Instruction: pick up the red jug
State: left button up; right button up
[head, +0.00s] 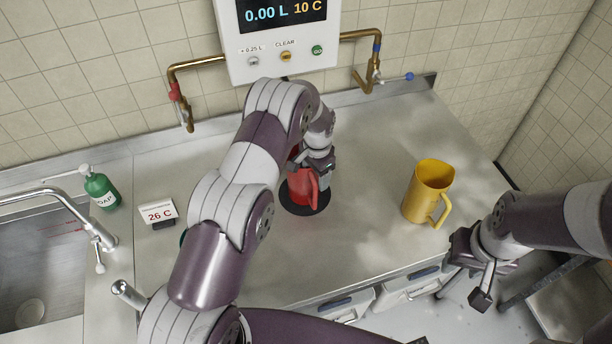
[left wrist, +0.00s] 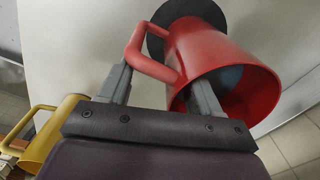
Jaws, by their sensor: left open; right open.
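The red jug (head: 301,189) stands upright on a round black mat (head: 318,205) on the counter, partly hidden by my left arm in the head view. In the left wrist view the red jug (left wrist: 222,65) shows its open mouth, with something bluish inside, and its handle to the left. My left gripper (head: 316,168) is at the jug. In the left wrist view its open fingers (left wrist: 160,88) reach toward the handle and rim; contact is unclear. My right gripper (head: 474,272) is open and empty, off the counter's front edge.
A yellow jug (head: 429,191) stands to the right on the counter. Behind are a wall dispenser (head: 282,38) and two brass pipes. At left are a green soap bottle (head: 100,188), a small 26 C display (head: 159,213) and a sink (head: 38,262). Open counter lies between the jugs.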

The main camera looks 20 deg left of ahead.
pick_arm(q)
grip_shut()
jog(key=shift+s+f, duration=0.15)
jog(key=shift+s, duration=0.05)
dwell(1.1)
jog(key=shift+w, duration=0.15)
